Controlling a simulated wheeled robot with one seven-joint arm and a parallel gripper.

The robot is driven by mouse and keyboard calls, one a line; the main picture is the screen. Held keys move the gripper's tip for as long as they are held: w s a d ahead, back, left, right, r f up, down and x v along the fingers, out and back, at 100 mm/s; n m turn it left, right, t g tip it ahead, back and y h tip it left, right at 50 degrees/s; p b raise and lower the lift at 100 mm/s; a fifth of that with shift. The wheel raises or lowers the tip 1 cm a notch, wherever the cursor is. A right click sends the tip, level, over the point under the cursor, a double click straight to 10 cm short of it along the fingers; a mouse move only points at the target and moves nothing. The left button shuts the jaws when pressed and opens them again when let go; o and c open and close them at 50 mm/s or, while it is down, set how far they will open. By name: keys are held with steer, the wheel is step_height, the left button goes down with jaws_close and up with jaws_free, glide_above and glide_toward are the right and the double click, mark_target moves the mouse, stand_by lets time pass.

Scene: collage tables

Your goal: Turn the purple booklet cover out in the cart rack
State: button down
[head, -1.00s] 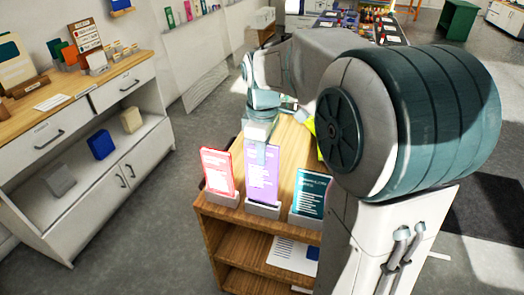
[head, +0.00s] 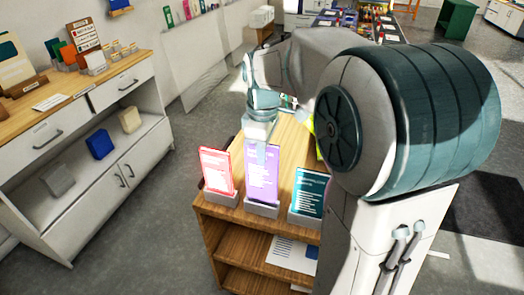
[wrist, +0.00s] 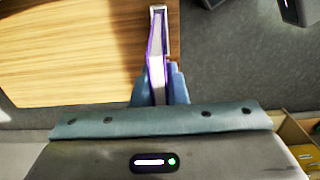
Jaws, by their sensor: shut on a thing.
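The purple booklet (head: 262,180) stands upright in the middle grey holder (head: 262,208) at the near end of the wooden cart top. A lettered purple face is toward the head camera. My gripper (head: 261,150) is above it, shut on its upper part. In the wrist view the booklet (wrist: 157,50) shows edge-on as pale pages between purple sides, between the blue-grey fingers of my gripper (wrist: 160,88). In that view the holder is mostly hidden beneath the booklet.
A red booklet (head: 216,170) stands in a holder to the left and a teal booklet (head: 309,190) in one to the right, both close by. The wooden cart (head: 208,228) has lower shelves with papers. A white cabinet (head: 90,170) is at the left. My arm hides the cart's right side.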

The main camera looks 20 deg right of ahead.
steer(key=shift+f+b, duration=0.85)
steer(key=shift+f, duration=0.45)
steer(key=shift+f+b, duration=0.95)
steer(key=shift+f, duration=0.4)
steer(key=c, duration=1.4)
jaws_free()
steer(key=shift+o, duration=0.2)
step_height(320, 180, up, 14)
steer(key=shift+f+p, duration=0.1)
steer(key=shift+p, duration=0.45)
